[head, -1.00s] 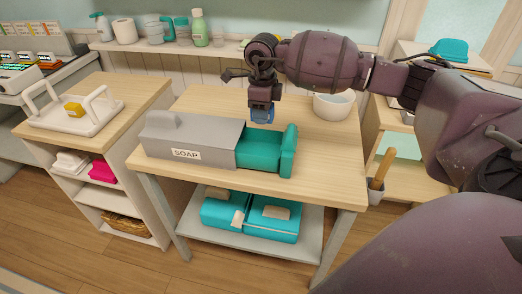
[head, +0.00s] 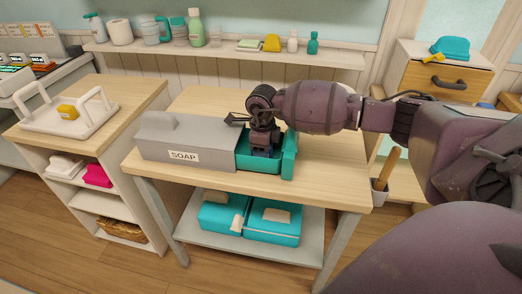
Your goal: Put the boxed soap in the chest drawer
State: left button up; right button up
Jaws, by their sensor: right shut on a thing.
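A grey chest (head: 200,145) labelled SOAP lies on the wooden table. Its teal drawer (head: 288,160) is pulled out at the right end and open at the top. My right gripper (head: 262,153) points down into this open drawer, its fingertips low between the drawer's walls. It is shut on the boxed soap, a small blue block seen in its fingers a second ago; the fingers and drawer wall now hide it. I cannot tell whether the soap touches the drawer floor. My left gripper is out of view.
The table (head: 325,185) is clear in front of the chest. Two teal boxes (head: 272,222) sit on its lower shelf. A side unit (head: 140,92) with a white carrier stands at left. A shelf (head: 345,58) with bottles runs behind. A wooden drawer unit (head: 440,80) stands at right.

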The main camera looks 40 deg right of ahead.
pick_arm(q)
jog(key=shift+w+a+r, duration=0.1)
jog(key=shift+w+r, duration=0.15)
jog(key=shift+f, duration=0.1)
pick_arm(e)
jog(key=shift+f, duration=0.15)
jog(key=o, duration=0.7)
jog(key=shift+o, duration=1.2)
notch_tip(320, 180, up, 11)
jog(key=shift+r+p, duration=0.1)
jog(key=shift+p, duration=0.75)
jog(key=shift+r, duration=0.5)
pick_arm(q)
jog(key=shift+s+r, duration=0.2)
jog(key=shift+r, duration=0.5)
pick_arm(e)
jog(key=shift+r, duration=0.1)
